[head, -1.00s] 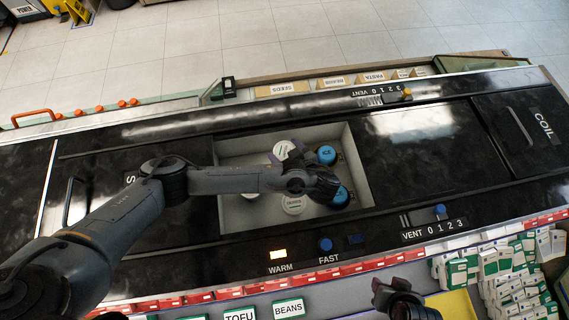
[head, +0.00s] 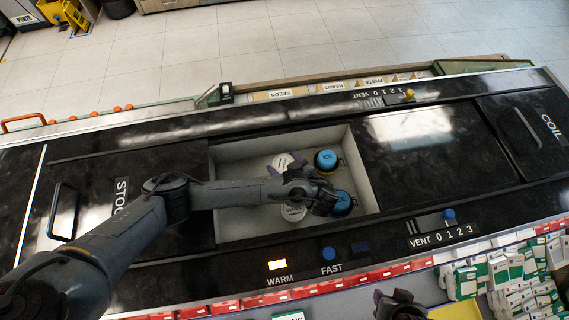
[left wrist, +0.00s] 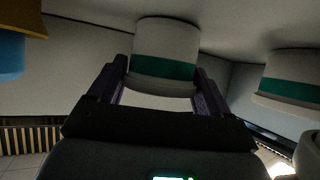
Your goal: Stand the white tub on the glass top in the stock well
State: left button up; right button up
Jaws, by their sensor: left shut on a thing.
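The stock well (head: 228,160) is a pale sunken bin in the black glossy glass top (head: 430,145). My left gripper (head: 284,170) reaches down into it, shut on a white-lidded tub (head: 283,160). In the left wrist view this white tub (left wrist: 167,45) has a green band and sits between the fingers (left wrist: 165,85). Whether its base touches the floor is hidden. Another white-lidded tub (head: 293,213) is partly covered by my arm. Two blue-lidded tubs (head: 326,160) stand to the right. My right gripper (head: 398,303) is at the bottom edge, away from the well.
The STOCK cover (head: 95,195) with a handle is left of the well. A COIL cover (head: 520,130) is at far right. Vent sliders (head: 448,214) and knobs line the front. Boxed goods (head: 500,275) fill the lower right. The glass right of the well is clear.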

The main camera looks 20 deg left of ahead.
aim_at(284, 163)
pick_arm(q)
jog(key=o, duration=1.1)
jog(key=shift+s+d+r+p, duration=0.1)
jog(key=shift+r+p, duration=0.2)
jog(key=shift+p, duration=0.1)
jog(key=p+v, duration=0.4)
jog(key=v, duration=0.1)
jog(key=shift+r+p, duration=0.15)
jog(key=shift+p, duration=0.25)
jog(key=shift+s+d+r+p, duration=0.2)
jog(key=shift+s+d+p, duration=0.2)
jog(key=shift+d+p, duration=0.35)
jog(key=shift+s, duration=0.1)
jog(key=shift+d, duration=0.15)
